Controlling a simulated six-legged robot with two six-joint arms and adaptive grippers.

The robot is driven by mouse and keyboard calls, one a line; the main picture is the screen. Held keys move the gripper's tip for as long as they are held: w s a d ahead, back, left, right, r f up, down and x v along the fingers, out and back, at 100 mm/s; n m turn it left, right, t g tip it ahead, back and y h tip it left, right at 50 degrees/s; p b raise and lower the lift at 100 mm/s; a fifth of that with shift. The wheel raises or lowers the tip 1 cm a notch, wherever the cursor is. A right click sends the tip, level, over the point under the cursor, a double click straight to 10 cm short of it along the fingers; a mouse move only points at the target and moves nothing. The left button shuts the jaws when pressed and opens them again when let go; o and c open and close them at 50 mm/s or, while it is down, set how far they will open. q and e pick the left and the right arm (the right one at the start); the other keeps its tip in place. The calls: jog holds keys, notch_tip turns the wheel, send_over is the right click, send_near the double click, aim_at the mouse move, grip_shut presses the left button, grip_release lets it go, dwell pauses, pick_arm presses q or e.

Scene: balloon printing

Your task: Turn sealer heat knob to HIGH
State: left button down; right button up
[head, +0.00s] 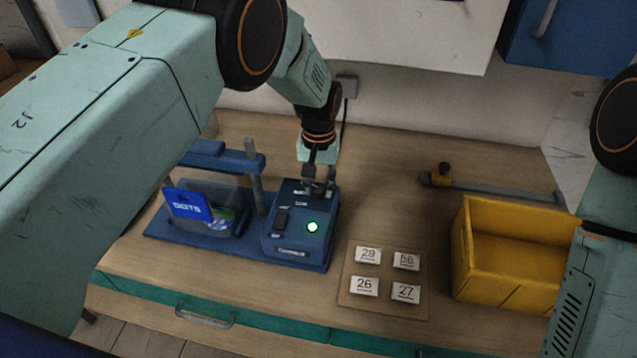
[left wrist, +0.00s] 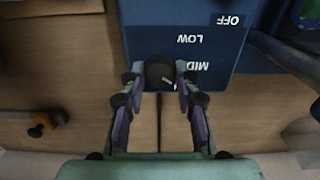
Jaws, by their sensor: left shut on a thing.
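The blue sealer (head: 330,240) stands on the table in the head view, with a control box holding a lit green light (head: 312,227) and a black switch (head: 281,220). My left gripper (head: 318,186) reaches down to the far part of the box top. In the left wrist view the fingers of my left gripper (left wrist: 160,84) are shut on the black round heat knob (left wrist: 159,68). Its white mark points to the lower right there. The labels OFF, LOW and MID (left wrist: 192,66) read upside down; no HIGH label is visible. My right gripper is out of view.
A blue packet (head: 187,204) is at the sealer's left part. A board with numbered tiles (head: 364,286) lies to the right, then a yellow crate (head: 510,285). A grey bar with a yellow-black piece (head: 443,172) lies behind. Bare wood lies between sealer and bar.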

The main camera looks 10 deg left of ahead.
aim_at(319, 188)
pick_arm(q)
jog(key=m, duration=0.5)
jog(key=shift+d+m, duration=0.1)
jog(key=shift+m, duration=0.3)
dwell(0.4)
jog(key=c, duration=1)
grip_release()
jog(key=shift+w, duration=0.1)
jog(key=shift+r, duration=0.1)
jog(key=shift+r, duration=5.85)
